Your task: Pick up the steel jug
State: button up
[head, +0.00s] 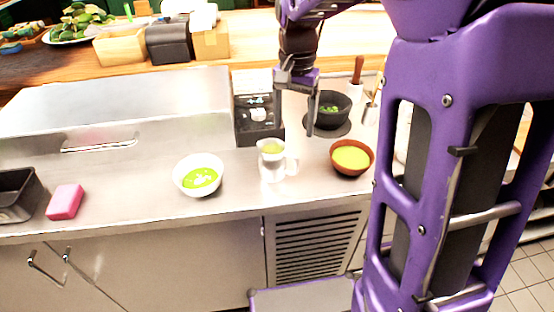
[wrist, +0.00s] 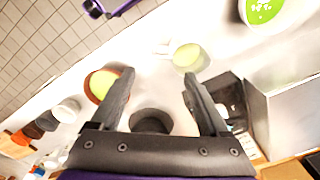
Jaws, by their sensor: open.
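The steel jug (head: 271,165) stands upright on the counter, pale and shiny, with yellow-green contents and a handle on its right side. In the wrist view the jug (wrist: 187,58) shows from above, beyond the right fingertip, not between the fingers. My gripper (head: 297,112) is open and empty above the counter, behind and a little right of the jug in the head view. Its two dark fingers (wrist: 158,78) are spread wide in the wrist view.
A brown bowl of yellow food (head: 351,158) stands right of the jug, a white bowl of green soup (head: 198,176) left. A dark mortar (head: 333,110) and a black box (head: 258,118) stand behind. A pink sponge (head: 65,201) lies far left. The front counter has bare steel.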

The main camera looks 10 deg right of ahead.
aim_at(292, 158)
notch_tip(292, 158, down, 13)
jog(key=shift+f+b, duration=0.2)
jog(key=shift+b, duration=0.45)
grip_shut()
jog(key=shift+w, duration=0.1)
